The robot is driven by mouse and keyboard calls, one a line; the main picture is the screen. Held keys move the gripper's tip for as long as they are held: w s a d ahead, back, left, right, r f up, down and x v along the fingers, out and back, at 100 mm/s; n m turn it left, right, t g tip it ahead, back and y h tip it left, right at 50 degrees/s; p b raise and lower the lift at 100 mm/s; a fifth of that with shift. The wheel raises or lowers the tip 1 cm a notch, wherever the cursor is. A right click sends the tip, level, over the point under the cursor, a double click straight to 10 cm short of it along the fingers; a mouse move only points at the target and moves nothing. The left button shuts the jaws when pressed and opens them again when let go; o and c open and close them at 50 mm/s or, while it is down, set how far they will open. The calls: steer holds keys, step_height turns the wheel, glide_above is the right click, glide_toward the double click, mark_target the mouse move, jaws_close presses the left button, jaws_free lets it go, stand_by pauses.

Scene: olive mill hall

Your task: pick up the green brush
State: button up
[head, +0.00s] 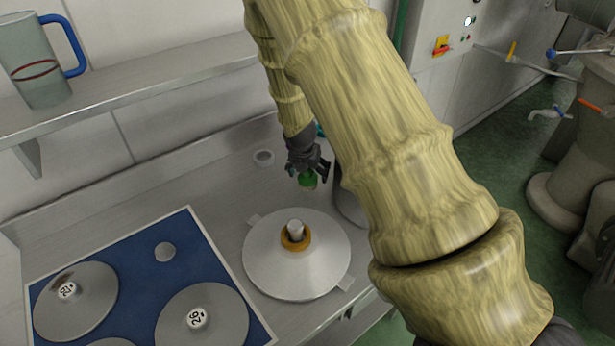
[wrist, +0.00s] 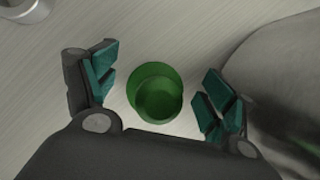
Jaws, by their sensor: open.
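In the wrist view the green brush (wrist: 157,94) shows from above as two overlapping green rounds. My gripper (head: 306,171) is open above it. In the wrist view the teal-padded fingers of my gripper (wrist: 158,92) lie to the left and right of the brush, with a gap on both sides. I cannot tell whether the fingertips are down at its height.
A grey rounded vessel (wrist: 285,75) stands close on the right, also partly visible behind my arm (head: 349,202). A metal disc with an orange collar (head: 295,265) is in front. A blue mat (head: 135,260) holds numbered discs.

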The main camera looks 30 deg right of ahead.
steer(key=shift+w+d+f, duration=0.1)
steer(key=shift+f, duration=0.15)
steer(key=c, duration=1.3)
steer(key=shift+r, duration=0.15)
steer(key=shift+r+b, duration=1.15)
steer(key=shift+r, duration=3.8)
